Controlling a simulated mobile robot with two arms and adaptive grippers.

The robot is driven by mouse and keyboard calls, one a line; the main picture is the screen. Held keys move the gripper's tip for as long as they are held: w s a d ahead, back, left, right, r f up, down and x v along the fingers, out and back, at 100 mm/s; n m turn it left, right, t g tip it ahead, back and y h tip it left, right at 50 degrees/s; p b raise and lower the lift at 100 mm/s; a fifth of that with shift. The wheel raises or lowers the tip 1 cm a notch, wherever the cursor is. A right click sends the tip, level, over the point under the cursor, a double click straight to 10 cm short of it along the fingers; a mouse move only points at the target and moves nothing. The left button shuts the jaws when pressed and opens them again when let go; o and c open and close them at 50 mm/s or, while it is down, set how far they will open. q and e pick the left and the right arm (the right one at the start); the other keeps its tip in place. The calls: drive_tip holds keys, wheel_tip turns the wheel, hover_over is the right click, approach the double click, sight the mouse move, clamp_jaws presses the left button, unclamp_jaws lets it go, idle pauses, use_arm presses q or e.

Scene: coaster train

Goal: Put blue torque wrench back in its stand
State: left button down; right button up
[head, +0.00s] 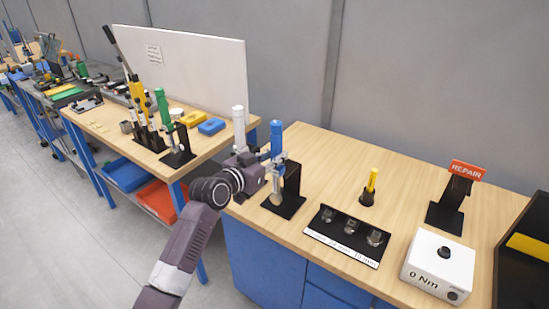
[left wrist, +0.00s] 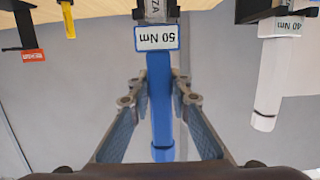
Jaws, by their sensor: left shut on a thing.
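The blue torque wrench (head: 277,139) stands upright, its blue handle pointing up, at the black stand (head: 292,183) on the near workbench. My right gripper is not in view.
A socket tray (head: 340,240), a yellow-handled tool (head: 371,182), a REPAIR sign (head: 467,171) and a white "0 Nm" box (head: 438,266) stand to the right. A green-handled tool (head: 163,107) is on the left bench. The bench's back middle is clear.

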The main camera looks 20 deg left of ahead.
use_arm(q)
drive_tip(key=shift+w+d+r+b, duration=0.1)
drive_tip(key=shift+w+d+b, duration=0.15)
drive_tip(key=shift+w, duration=0.35)
drive_tip(key=shift+w+d+r+b, duration=0.1)
drive_tip(key=shift+w+d+b, duration=0.1)
drive_tip(key=shift+w, duration=0.35)
drive_tip(key=shift+w+d+r+b, duration=0.1)
drive_tip(key=shift+w+d+b, duration=0.15)
drive_tip(key=shift+w, duration=0.35)
drive_tip(key=shift+a, duration=0.1)
drive_tip(key=shift+f+b, duration=0.6)
drive_tip(key=shift+f, duration=0.3)
idle(1.2)
